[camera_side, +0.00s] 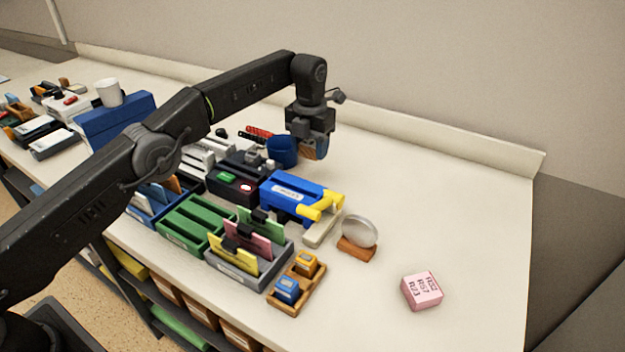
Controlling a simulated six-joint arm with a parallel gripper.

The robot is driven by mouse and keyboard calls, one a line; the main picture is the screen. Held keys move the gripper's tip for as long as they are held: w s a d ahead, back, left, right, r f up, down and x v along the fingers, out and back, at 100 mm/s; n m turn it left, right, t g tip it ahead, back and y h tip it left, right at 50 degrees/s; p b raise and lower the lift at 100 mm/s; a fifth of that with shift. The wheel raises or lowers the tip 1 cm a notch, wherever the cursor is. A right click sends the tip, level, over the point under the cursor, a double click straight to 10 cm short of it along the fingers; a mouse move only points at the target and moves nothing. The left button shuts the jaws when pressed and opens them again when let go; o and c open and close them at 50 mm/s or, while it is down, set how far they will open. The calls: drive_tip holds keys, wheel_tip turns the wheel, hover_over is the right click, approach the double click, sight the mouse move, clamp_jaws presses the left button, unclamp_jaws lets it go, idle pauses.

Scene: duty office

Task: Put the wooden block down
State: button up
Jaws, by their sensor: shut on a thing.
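My gripper (311,143) hangs pointing down at the end of my arm, above the back part of the white counter. It is shut on a small brown wooden block (317,151), of which only a little shows between and below the jaws. The block appears to be above the counter, just right of a dark blue round cup (282,151). How far it is from the counter I cannot tell.
The white counter (450,205) is clear to the right and behind. A pink marked block (422,291) lies front right. A round disc (360,231) on a wooden base, a blue-and-yellow holder (292,196) and a card tray (250,268) crowd the middle.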

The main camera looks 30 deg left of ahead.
drive_tip(key=shift+f, duration=3.9)
drive_tip(key=shift+f, duration=0.15)
drive_tip(key=o, duration=1)
wheel_tip(320, 180, up, 8)
drive_tip(key=shift+f, duration=0.1)
